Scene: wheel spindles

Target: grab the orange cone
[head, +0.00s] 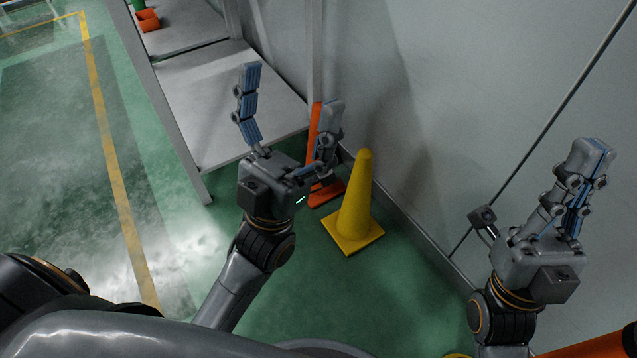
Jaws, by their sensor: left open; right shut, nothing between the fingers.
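The orange cone (314,134) stands on the green floor by the wall, behind my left gripper; its base (327,192) shows to the right of the gripper's palm. My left gripper (289,95) is open, its two fingers spread apart and empty, overlapping the cone in the picture. I cannot tell whether it touches the cone. My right gripper (592,155) is shut and empty, raised in front of the wall at the right.
A yellow cone (361,195) stands right beside the orange one. A grey table (222,100) is behind and left, with an orange object (148,20) at its far end. The grey wall (440,110) bounds the right. Floor at left (60,170) is clear.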

